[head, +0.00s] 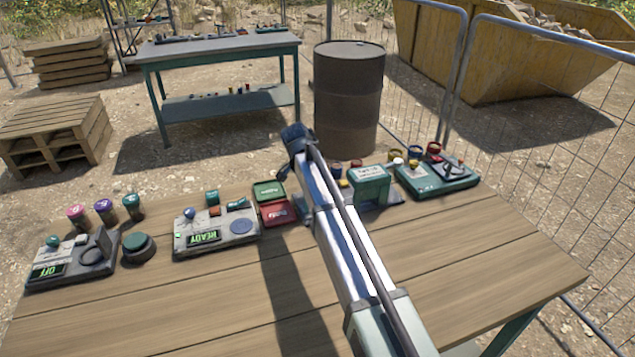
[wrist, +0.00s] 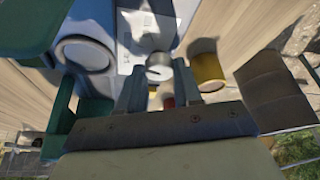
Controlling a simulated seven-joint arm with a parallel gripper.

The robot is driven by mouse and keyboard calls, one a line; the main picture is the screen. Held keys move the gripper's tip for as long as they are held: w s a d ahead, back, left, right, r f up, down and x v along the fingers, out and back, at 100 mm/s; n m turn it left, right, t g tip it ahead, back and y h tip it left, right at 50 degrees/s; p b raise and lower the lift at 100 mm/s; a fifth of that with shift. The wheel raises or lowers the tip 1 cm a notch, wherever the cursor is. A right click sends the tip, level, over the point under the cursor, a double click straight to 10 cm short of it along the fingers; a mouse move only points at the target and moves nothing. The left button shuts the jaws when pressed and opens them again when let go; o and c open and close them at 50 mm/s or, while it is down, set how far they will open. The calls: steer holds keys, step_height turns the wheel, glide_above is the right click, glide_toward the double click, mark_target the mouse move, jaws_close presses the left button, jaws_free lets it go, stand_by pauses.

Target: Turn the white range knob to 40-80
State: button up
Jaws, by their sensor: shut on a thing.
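The white range knob (wrist: 158,68) shows in the wrist view as a small round pale knob with a dark pointer line on its face. It sits between the two fingers of my gripper (wrist: 160,83), which is shut on it. A pale panel (wrist: 138,28) with small markings lies behind the knob. The markings are too small to read, so I cannot tell which range the pointer is at.
In the head view a teal box (head: 370,188) and a teal device (head: 438,180) stand right of my arm. The front tabletop (head: 480,260) is clear.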

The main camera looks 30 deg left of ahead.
stand_by(0.3)
steer(key=o, duration=1)
steer(key=shift+o, duration=0.2)
steer(key=v, duration=1.4)
steer(key=shift+w+a, duration=0.1)
